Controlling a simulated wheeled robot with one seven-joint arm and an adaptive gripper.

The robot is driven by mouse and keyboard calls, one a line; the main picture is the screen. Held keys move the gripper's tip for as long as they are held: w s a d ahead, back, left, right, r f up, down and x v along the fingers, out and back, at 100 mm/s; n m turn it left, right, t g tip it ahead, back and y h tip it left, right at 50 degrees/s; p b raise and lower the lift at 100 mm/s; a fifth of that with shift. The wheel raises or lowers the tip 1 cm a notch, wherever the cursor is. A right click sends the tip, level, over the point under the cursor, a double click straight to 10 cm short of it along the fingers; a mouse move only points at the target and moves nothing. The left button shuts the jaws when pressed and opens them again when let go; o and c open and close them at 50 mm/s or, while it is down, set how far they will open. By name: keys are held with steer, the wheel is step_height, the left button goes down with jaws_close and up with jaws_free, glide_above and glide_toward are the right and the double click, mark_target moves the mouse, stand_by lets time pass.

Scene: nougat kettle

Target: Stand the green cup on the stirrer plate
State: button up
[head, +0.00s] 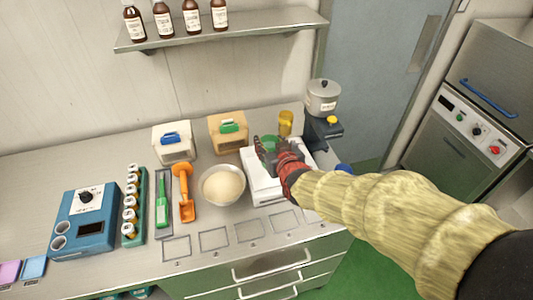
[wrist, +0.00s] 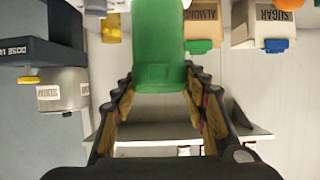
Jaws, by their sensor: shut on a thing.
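The green cup (head: 269,142) is between the fingers of my gripper (head: 273,155), over the back part of a white flat-topped unit (head: 262,187) that looks like the stirrer plate. In the wrist view the green cup (wrist: 160,45) fills the gap between the two fingers of my gripper (wrist: 160,82), which is shut on it. My fingers hide most of the cup in the head view. I cannot tell whether its base touches the white top.
A bowl of pale powder (head: 222,184) stands just left of the white unit. A yellow cup (head: 286,122) and a dark unit with a grey pot (head: 323,97) stand behind it. Almond (head: 228,132) and sugar (head: 173,142) boxes stand at the back. A bottle shelf (head: 220,31) hangs above.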

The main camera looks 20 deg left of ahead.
mark_target(266, 144)
steer(key=f, duration=0.1)
steer(key=w+a+f, duration=0.1)
steer(key=w+f, duration=0.1)
steer(key=shift+w+a+f+b, duration=0.1)
steer(key=shift+a+b, duration=0.2)
steer(key=shift+a, duration=0.05)
steer(key=shift+f+b, duration=0.3)
steer(key=shift+f, duration=1.15)
steer(key=shift+f, duration=0.15)
steer(key=o, duration=1.3)
steer(key=shift+o, duration=0.2)
